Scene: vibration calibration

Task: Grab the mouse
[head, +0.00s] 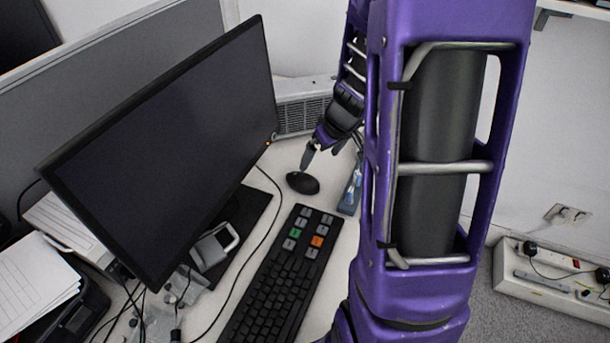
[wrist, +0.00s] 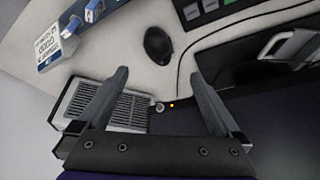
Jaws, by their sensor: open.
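A black computer mouse (head: 302,182) lies on the pale desk, just beyond the far end of the keyboard. In the wrist view the mouse (wrist: 158,45) sits ahead of the fingertips, near the middle between them and apart from both. My gripper (wrist: 163,78) is open with two grey fingers spread and nothing between them. In the head view my gripper (head: 322,152) is above the desk, just behind and right of the mouse. Part of the gripper is hidden behind my arm in the head view.
A large monitor (head: 170,150) stands left of the mouse. A black keyboard (head: 272,285) lies in front of it. A blue-labelled item (head: 350,190) is close on its right. A grey vented box (head: 298,114) stands behind. A cable crosses the desk between monitor and keyboard.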

